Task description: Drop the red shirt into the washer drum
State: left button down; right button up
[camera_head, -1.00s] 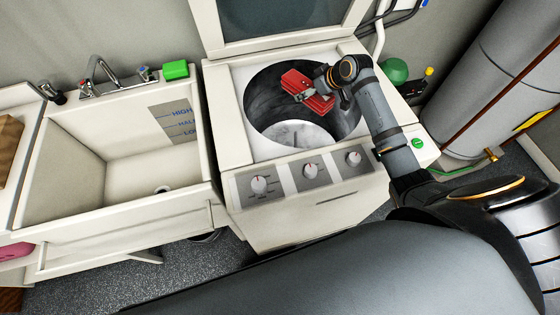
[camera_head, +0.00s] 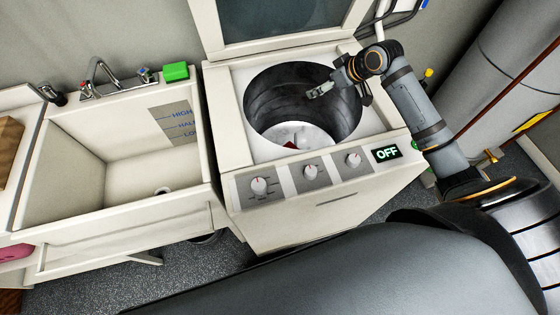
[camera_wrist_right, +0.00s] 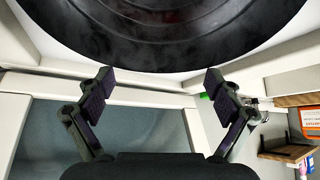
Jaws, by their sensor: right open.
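The washer (camera_head: 240,130) stands with its lid up and its round drum (camera_head: 285,92) open. A small patch of the red shirt (camera_head: 290,145) shows low inside the drum, near its bottom; most of it is hidden by the drum's front rim. My right gripper (camera_head: 312,94) is over the right part of the drum opening, apart from the shirt. In the wrist view my right gripper (camera_wrist_right: 155,80) is open and empty, with the dark drum (camera_wrist_right: 155,30) beyond its fingers. My left gripper is not in view.
A white sink (camera_head: 110,200) with a faucet (camera_head: 103,75) stands left of the washer, with a green block (camera_head: 175,71) on its back edge. The raised lid (camera_head: 280,20) stands behind the drum. A display reading OFF (camera_head: 387,154) is on the control panel. A large grey tank (camera_head: 490,80) stands at right.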

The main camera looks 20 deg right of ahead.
jog(key=shift+v, duration=1.8)
